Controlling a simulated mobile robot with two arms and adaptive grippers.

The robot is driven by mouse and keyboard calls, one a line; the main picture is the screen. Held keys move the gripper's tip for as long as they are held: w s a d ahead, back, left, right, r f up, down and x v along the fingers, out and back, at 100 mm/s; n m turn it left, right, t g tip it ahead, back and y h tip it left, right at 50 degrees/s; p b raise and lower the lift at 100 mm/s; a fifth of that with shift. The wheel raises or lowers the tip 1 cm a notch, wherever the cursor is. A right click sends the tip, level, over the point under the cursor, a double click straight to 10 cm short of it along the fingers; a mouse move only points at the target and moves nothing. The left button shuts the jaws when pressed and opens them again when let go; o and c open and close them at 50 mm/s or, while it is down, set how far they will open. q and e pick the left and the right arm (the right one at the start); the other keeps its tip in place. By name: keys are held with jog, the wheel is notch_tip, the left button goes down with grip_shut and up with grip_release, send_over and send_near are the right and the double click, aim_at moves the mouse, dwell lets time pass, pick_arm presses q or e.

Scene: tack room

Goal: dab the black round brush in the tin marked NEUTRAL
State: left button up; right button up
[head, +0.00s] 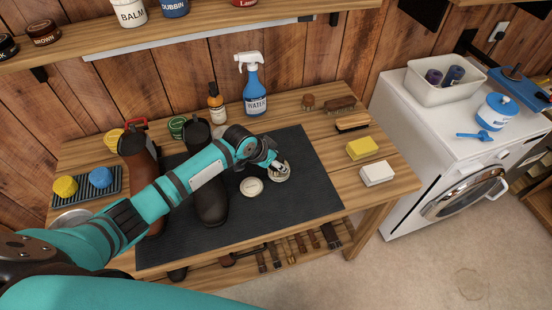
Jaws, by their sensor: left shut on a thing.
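My left gripper (276,163) is over the right half of the dark mat, pointing down. It is shut on a small dark thing, taken as the black round brush, which is mostly hidden by the fingers. An open round tin (282,176) with pale contents stands right under the fingertips; its marking is too small to read. I cannot tell whether the brush touches the contents. A cream round disc (251,187), like a lid, lies on the mat just left of the tin. My right gripper is not in view.
A dark boot (211,205) and a brown boot (140,158) stand left on the mat (305,195), partly behind my arm. A blue WATER spray bottle (255,98) stands behind. Brushes (351,123), a yellow sponge (361,149) and a white block (376,174) lie right. The mat's front right is clear.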

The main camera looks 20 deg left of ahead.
pick_arm(q)
jog(key=shift+s+d+r, duration=0.1)
jog(key=shift+r+p, duration=0.4)
jog(key=shift+r, duration=0.7)
jog(key=shift+r+p, duration=0.35)
jog(key=shift+p, duration=0.25)
jog(key=shift+r+p, duration=1)
jog(key=shift+r, duration=0.15)
jog(key=shift+w+r, duration=0.2)
jog(key=shift+r, duration=0.15)
jog(key=shift+r+p, duration=0.5)
jog(key=shift+r, duration=0.1)
jog(key=shift+s+r, duration=0.1)
jog(key=shift+r, duration=0.35)
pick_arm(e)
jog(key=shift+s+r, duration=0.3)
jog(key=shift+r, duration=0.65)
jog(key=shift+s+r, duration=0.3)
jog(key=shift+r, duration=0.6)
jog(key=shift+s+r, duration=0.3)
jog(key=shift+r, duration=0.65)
